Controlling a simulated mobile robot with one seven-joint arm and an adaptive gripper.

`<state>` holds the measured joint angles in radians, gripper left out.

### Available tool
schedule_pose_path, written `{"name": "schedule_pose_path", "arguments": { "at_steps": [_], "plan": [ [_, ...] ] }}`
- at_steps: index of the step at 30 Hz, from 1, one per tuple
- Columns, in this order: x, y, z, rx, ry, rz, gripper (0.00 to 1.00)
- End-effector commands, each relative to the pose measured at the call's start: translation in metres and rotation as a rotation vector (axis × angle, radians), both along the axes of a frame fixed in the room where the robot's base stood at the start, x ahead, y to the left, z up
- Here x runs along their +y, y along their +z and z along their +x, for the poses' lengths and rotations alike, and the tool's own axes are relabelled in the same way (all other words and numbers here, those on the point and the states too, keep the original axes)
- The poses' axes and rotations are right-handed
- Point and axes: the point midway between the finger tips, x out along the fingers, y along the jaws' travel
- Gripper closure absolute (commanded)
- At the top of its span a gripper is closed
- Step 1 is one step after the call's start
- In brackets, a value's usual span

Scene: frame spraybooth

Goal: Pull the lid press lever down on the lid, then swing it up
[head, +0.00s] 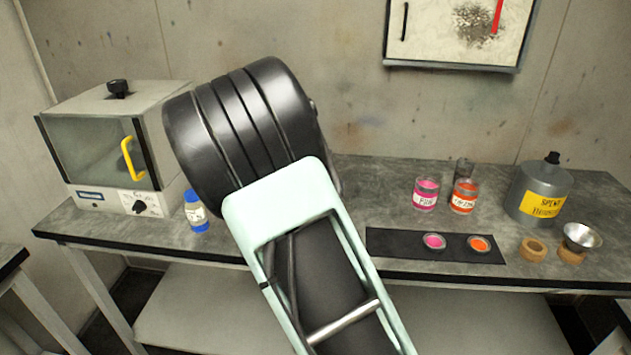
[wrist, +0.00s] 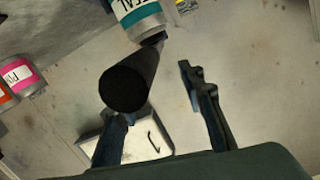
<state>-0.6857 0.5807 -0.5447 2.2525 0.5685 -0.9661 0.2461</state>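In the wrist view a thick black bar (wrist: 128,90), which looks like the grip of the lid press lever, points almost end-on at the camera. Its far end narrows toward a can with a teal label (wrist: 138,14). My gripper (wrist: 155,98) is open, with its two fingers well apart. The bar overlaps the left finger in the picture; I cannot tell whether they touch. Nothing shows clamped between the fingers. In the head view my arm covers the middle of the bench, and the press, lever, teal can and gripper are hidden.
On the bench (head: 345,180) stand an oven-like box (head: 95,145), a blue bottle (head: 196,212), a pink can (head: 426,194), an orange can (head: 464,197) and a grey solvent canister (head: 538,193). A black mat (head: 395,243) lies at the front. A cabinet (head: 455,32) hangs on the wall.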

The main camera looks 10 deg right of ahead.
Motion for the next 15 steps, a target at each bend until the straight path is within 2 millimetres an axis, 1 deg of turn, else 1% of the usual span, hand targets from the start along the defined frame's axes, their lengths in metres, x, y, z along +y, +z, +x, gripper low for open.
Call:
{"name": "schedule_pose_path", "arguments": {
  "at_steps": [5,8,11,15],
  "plan": [
    [0.002,0.0,-0.003,-0.001,0.001,0.001,0.64],
    [0.005,0.002,-0.013,0.0,0.002,0.001,0.64],
    [0.011,0.004,-0.03,0.001,0.002,0.003,0.64],
    [0.021,0.008,-0.06,0.001,0.004,0.003,0.64]
  ]
}}
